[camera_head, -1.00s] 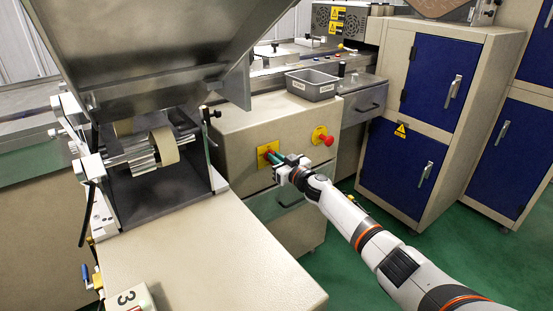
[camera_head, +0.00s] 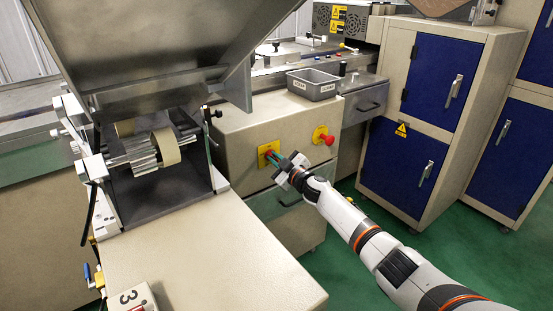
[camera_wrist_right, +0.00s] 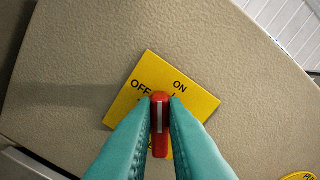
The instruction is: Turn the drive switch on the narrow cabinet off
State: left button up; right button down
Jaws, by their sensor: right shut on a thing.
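The drive switch is a red handle (camera_wrist_right: 160,145) with a white line, on a yellow plate (camera_wrist_right: 204,98) marked OFF and ON. The plate is on the narrow beige cabinet's front and also shows in the head view (camera_head: 263,151). My right gripper (camera_head: 275,158) reaches it from the lower right. In the right wrist view, its teal fingers (camera_wrist_right: 160,110) are shut on the handle from both sides. The white line points up in that view, between the words OFF and ON. The fingers hide the plate's lower part. My left gripper is not in view.
A red knob (camera_head: 327,139) on another yellow plate sticks out to the right of the switch. A grey bin (camera_head: 314,88) stands above it. A drawer handle (camera_head: 290,201) is below. A blue-door cabinet (camera_head: 403,163) stands right, with green floor between.

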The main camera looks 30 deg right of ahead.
pick_arm(q)
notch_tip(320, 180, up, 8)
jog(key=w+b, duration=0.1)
jog(key=b, duration=0.1)
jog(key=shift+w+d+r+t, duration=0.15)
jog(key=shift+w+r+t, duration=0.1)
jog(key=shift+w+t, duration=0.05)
pick_arm(e)
jog(key=shift+a+f+n, duration=0.1)
jog(key=shift+f+n, duration=0.1)
jog(key=shift+n, duration=1.7)
jog(key=shift+a+f+n, duration=0.1)
jog(key=shift+f+n, duration=0.05)
jog(key=shift+n, duration=1.75)
jog(key=shift+a+f+n, duration=0.1)
jog(key=shift+f+n, duration=0.1)
jog(key=shift+n, duration=1.7)
jog(key=c, duration=1.5)
grip_release()
jog(key=shift+o, duration=0.2)
jog(key=shift+s, duration=0.1)
